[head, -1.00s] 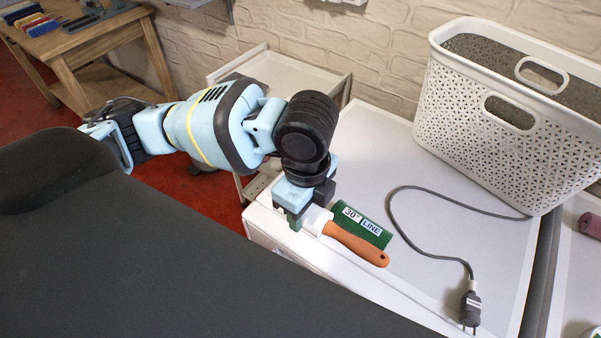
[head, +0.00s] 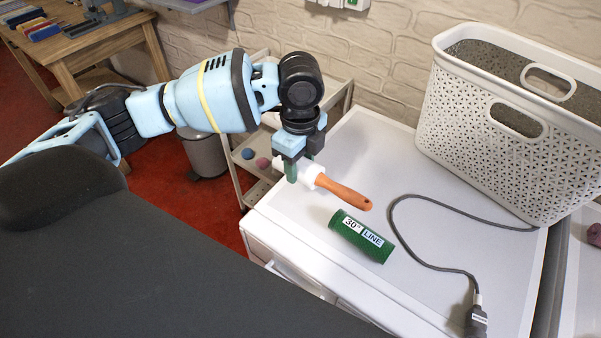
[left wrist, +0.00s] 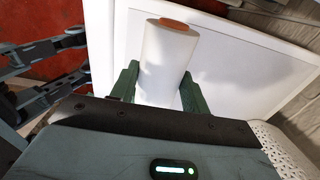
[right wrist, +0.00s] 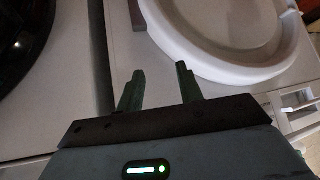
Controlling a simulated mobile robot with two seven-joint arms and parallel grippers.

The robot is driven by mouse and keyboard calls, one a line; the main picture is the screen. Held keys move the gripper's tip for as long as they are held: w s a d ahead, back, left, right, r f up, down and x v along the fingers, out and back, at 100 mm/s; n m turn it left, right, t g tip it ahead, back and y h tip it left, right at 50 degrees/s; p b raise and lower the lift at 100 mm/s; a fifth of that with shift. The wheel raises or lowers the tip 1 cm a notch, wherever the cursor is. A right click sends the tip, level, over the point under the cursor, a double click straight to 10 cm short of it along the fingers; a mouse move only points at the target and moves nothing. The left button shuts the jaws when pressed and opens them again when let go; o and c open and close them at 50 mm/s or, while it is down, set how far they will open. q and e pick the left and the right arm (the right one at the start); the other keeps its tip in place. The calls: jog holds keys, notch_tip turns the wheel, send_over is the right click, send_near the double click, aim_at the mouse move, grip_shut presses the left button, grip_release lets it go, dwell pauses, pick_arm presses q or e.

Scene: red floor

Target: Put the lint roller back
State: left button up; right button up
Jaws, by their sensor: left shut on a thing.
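The lint roller has a white roll and an orange handle (head: 343,194). My left gripper (head: 298,167) is shut around its white roll and holds it over the left part of the white appliance top (head: 430,200). In the left wrist view the white roll (left wrist: 165,65) sits between the green fingers, with the orange handle end beyond it. My right gripper (right wrist: 160,74) shows only in the right wrist view. Its fingers are apart with nothing between them, near a white round rim.
A green cylinder (head: 361,237) with a "30° LINE" label lies on the top below the roller. A grey cable with a plug (head: 476,318) lies to its right. A white perforated basket (head: 480,140) stands at back right. A shelf cart (head: 250,177) and grey bin stand behind.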

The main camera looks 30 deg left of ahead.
pick_arm(q)
notch_tip(320, 180, down, 3)
jog(key=shift+f, duration=0.2)
jog(key=shift+f, duration=0.1)
jog(key=shift+f, duration=0.1)
jog(key=shift+f, duration=0.35)
jog(key=o, duration=1)
jog(key=shift+s, duration=0.1)
jog(key=shift+o, duration=0.2)
